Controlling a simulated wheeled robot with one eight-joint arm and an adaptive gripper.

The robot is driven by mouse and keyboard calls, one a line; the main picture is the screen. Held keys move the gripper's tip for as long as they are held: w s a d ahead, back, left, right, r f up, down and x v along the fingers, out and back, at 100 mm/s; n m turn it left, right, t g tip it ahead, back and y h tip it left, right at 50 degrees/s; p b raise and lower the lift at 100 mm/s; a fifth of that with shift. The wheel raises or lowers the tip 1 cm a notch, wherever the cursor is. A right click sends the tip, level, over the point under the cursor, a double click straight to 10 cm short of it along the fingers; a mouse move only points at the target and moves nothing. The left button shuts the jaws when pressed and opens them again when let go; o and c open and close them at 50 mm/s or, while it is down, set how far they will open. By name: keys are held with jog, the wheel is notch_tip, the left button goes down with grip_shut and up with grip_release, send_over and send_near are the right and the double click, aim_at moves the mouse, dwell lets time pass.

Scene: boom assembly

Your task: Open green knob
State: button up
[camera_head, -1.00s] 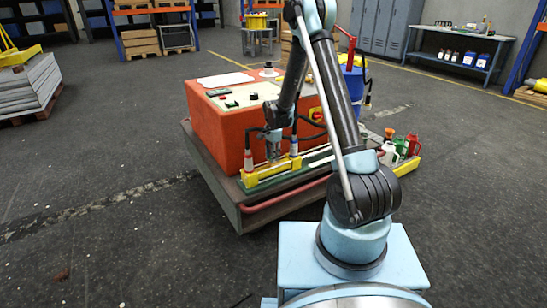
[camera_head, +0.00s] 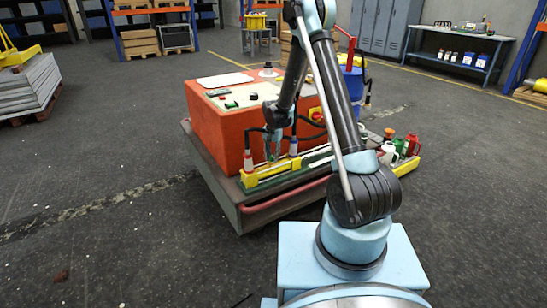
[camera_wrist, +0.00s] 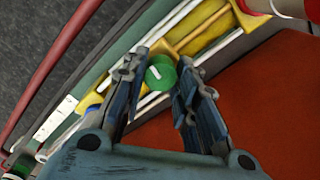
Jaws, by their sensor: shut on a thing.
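The green knob (camera_wrist: 160,74) is round with a short white mark across its face, which lies at a slant in the wrist view. It sits by the yellow bracket (camera_wrist: 200,28) along the front of the orange machine. My gripper (camera_wrist: 165,61) has one finger on each side of the knob and is shut on it. The knob cannot be made out in the head view.
The orange machine (camera_head: 217,128) stands on a low grey cart (camera_head: 240,212) with a red rail. Black cables hang near my gripper. Several small bottles (camera_head: 404,145) stand in a yellow tray at the right.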

aim_at(272, 156)
jog(key=shift+w+a, duration=0.1)
jog(key=shift+w, duration=0.05)
jog(key=o, duration=1.1)
notch_tip(272, 156, up, 12)
jog(key=shift+f, duration=0.1)
dwell(0.4)
